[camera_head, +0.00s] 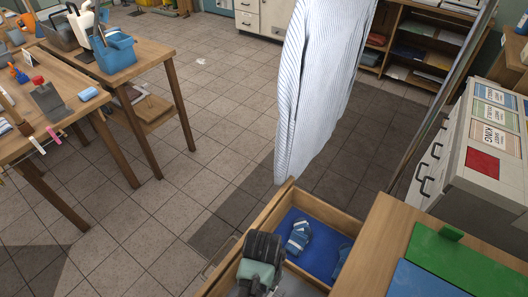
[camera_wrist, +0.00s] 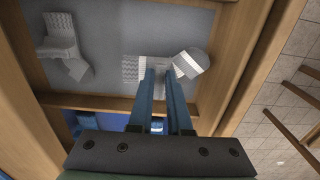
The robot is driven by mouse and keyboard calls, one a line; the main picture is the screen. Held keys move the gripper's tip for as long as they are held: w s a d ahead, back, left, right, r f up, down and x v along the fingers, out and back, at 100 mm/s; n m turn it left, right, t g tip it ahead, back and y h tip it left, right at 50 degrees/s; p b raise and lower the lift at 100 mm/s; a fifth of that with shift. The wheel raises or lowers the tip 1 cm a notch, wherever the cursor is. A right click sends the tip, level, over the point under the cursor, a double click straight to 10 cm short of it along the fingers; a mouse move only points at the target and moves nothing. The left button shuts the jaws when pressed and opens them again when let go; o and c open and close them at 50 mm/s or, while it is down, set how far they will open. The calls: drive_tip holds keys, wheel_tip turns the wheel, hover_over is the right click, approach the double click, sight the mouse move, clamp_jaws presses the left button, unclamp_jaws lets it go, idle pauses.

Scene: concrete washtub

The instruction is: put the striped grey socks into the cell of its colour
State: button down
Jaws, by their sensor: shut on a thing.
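In the wrist view my gripper (camera_wrist: 163,75) points down over the drawer's grey cell (camera_wrist: 108,45). It is shut on the striped grey socks (camera_wrist: 188,64), whose ends show on both sides of the fingers. The socks are over or in the grey cell; whether they touch its floor I cannot tell. Another grey pair (camera_wrist: 62,48) lies in the same cell to the left. In the head view my gripper hides most of the grey cell (camera_head: 292,284) and the held socks are not visible.
The blue cell (camera_head: 310,245) beyond a wooden divider (camera_wrist: 95,102) holds blue striped socks (camera_head: 299,237). A wooden top with a green panel (camera_head: 445,255) stands right of the drawer. A striped cloth (camera_head: 320,75) hangs behind.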

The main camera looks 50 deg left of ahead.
drive_tip(key=shift+f, duration=1.55)
drive_tip(key=shift+f, duration=0.15)
drive_tip(key=c, duration=0.9)
unclamp_jaws()
drive_tip(key=shift+o, duration=0.2)
wheel_tip(320, 180, up, 12)
drive_tip(key=p, duration=0.1)
drive_tip(key=shift+r, duration=0.2)
drive_tip(key=shift+w, duration=0.1)
